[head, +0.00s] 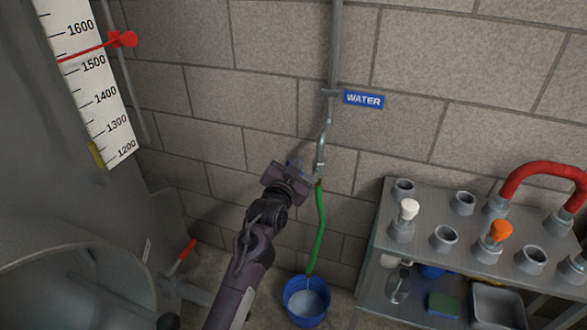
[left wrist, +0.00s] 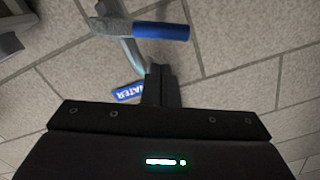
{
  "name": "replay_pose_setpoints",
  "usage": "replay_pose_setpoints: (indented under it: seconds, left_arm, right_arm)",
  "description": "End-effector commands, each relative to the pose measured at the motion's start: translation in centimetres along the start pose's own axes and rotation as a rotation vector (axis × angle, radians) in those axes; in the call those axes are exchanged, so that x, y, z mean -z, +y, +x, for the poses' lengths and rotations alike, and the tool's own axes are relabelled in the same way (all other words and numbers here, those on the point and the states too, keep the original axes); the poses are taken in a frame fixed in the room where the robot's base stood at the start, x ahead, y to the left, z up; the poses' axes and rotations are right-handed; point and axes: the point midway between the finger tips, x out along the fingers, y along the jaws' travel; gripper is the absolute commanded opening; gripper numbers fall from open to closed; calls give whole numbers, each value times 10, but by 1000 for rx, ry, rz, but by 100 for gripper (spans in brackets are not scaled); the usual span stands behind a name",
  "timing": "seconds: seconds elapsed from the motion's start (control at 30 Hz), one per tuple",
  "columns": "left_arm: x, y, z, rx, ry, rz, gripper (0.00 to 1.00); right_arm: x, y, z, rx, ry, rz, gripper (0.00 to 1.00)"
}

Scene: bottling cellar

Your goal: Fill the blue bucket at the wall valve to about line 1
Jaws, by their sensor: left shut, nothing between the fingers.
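The blue bucket (head: 289,312) stands on the floor against the wall, under a green hose (head: 320,225) whose lower end reaches its mouth. Its inside looks pale; I cannot read any line or the water level. The hose hangs from the wall valve at the foot of the grey water pipe (head: 322,145). My left gripper (head: 300,172) is at the valve and hides most of it. In the left wrist view the blue valve handle (left wrist: 160,31) lies just beyond the shut, empty fingers (left wrist: 160,84), apart from them. My right gripper is out of view.
A blue WATER sign (head: 363,99) is on the wall beside the pipe. A grey rack (head: 420,268) with fittings and a red hose (head: 545,170) stands right of the bucket. A steel tank (head: 60,215) with a scale (head: 95,90) and a red-handled valve (head: 180,258) is at left.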

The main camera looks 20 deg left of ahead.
Motion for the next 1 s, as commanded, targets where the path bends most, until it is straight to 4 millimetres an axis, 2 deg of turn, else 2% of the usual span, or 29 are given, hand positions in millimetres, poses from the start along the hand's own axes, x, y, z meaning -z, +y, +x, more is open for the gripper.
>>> replay_pose_setpoints:
  seconds: [0.2, 0.57, 0.7, 0.8, 1.0]
  left_arm:
    - [-17, 0, 4, 1, 4, 0, 0]
    - [-19, 0, 4, 0, 4, -1, 0]
    - [-21, -2, 5, -2, 2, -54, 0]
    - [-28, -4, 5, -8, 1, -156, 0]
    - [-45, -5, 6, -18, -2, -382, 0]
  right_arm:
    - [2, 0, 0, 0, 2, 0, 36]
    - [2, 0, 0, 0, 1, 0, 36]
    - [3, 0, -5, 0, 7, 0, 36]
    - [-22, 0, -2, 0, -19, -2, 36]
    - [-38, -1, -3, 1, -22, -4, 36]
